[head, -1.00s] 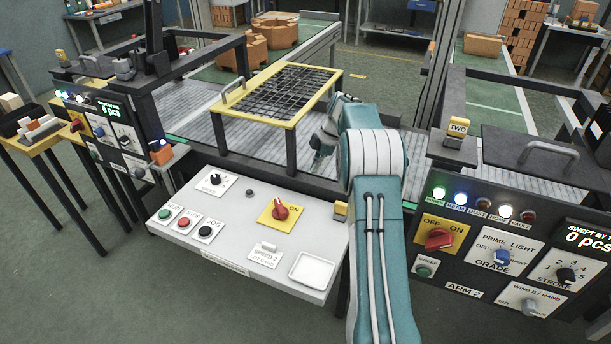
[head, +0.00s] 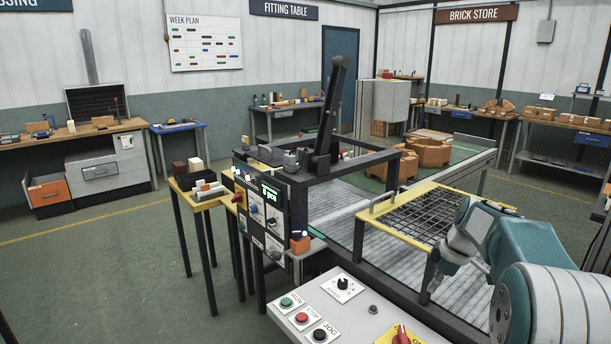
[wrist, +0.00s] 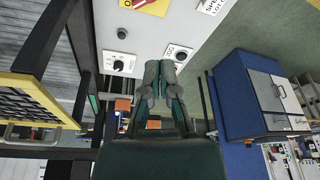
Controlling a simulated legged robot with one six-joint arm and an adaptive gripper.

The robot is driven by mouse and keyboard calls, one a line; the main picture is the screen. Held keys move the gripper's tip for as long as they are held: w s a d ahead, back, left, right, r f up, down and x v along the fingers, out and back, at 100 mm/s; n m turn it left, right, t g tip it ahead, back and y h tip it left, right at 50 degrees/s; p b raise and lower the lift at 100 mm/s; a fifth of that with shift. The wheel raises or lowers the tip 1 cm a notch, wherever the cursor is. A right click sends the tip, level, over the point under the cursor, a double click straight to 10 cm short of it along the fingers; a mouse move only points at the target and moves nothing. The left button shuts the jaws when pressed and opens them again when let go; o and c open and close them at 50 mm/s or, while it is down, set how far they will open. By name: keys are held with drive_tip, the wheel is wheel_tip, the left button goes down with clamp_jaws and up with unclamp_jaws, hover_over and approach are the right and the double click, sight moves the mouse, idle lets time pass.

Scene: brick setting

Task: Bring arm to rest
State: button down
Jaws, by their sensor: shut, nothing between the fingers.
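My arm (head: 545,305) fills the lower right of the head view, teal with pale bands, bent at the elbow. My gripper (head: 436,284) hangs pointing down beside the near right part of the yellow-framed grate, partly behind my own arm. In the wrist view my gripper (wrist: 160,72) has its two fingers together with nothing between them. It appears clear of the surfaces around it.
The white control panel (head: 358,298) with buttons and knobs stands in front of the conveyor. The yellow-framed grate (head: 455,243) stands over the belt. A black control box (head: 262,218) and small yellow table (head: 183,183) are left. Floor farther left is clear.

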drive_tip(key=s+a+r+m+t+h, duration=0.1)
drive_tip(key=s+a+r+m, duration=0.3)
drive_tip(key=s, duration=0.4)
drive_tip(key=s+a+r+m+t+h, duration=0.1)
drive_tip(key=s+a+r+m, duration=0.1)
drive_tip(key=s+a+r, duration=0.5)
drive_tip(key=s+a+f+m+t, duration=0.1)
drive_tip(key=s+a+f+m, duration=0.1)
drive_tip(key=s, duration=0.6)
drive_tip(key=s+a+f+m+t, duration=0.1)
drive_tip(key=s+f+m, duration=0.2)
drive_tip(key=s, duration=0.5)
drive_tip(key=shift+a+f+m+h, duration=0.3)
drive_tip(key=shift+a+f+m, duration=0.1)
drive_tip(key=shift+f, duration=0.1)
